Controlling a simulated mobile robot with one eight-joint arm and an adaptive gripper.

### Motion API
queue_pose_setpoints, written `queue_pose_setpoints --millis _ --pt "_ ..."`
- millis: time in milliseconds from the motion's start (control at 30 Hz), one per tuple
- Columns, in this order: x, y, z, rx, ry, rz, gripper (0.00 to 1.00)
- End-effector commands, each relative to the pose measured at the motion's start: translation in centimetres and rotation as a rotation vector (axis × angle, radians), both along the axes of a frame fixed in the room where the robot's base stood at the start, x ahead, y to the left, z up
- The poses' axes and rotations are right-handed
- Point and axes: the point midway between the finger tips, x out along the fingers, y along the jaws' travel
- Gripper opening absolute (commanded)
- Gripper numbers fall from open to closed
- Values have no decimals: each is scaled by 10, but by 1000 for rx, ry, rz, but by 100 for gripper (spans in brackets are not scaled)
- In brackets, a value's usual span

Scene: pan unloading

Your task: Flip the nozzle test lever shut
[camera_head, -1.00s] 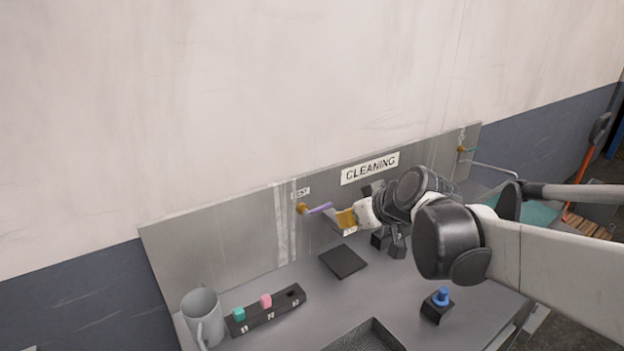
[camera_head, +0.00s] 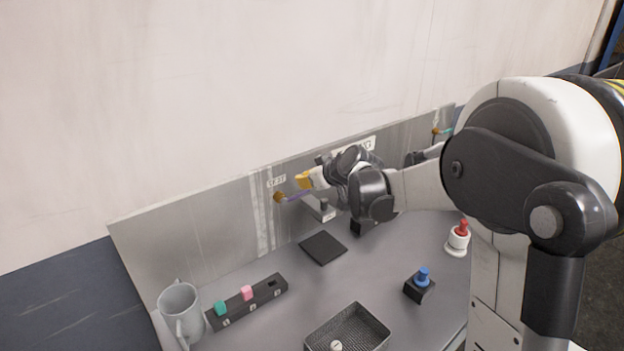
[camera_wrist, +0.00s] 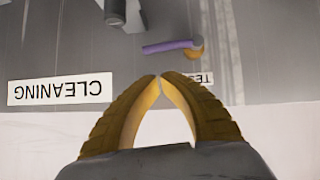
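The nozzle test lever (camera_head: 297,195) is a purple handle on a brass valve (camera_head: 279,197) at the back panel, under the TEST label (camera_head: 276,181). It sticks out to the right of the valve, roughly level. In the wrist view, which is upside down, the lever (camera_wrist: 168,47) lies sideways just beyond my fingertips, with the brass valve (camera_wrist: 195,47) at its right end. My gripper (camera_head: 301,180) has yellow fingers and appears just above the lever in the head view. In the wrist view my gripper (camera_wrist: 160,77) has its fingertips together with nothing between them. I cannot tell whether they touch the lever.
A grey mug (camera_head: 180,304), a black block with coloured pegs (camera_head: 245,303), a dark pad (camera_head: 323,247), a mesh basket (camera_head: 375,323), a blue-knobbed block (camera_head: 420,288) and a red-topped white item (camera_head: 458,241) stand on the bench. The CLEANING sign (camera_wrist: 60,88) is on the panel.

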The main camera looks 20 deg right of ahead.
Motion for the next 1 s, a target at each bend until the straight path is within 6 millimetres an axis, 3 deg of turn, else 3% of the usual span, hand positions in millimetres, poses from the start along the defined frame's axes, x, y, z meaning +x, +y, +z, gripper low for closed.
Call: queue_pose_setpoints --millis 33,200,633,800,1000 --pt "1 -1 -10 0 0 -1 0" --pt "5 -1 -25 0 0 -1 0" --pt "6 -2 -29 0 0 -1 0" --pt "9 -4 -45 0 0 -1 0" --pt "9 -5 -44 -1 1 -1 0"
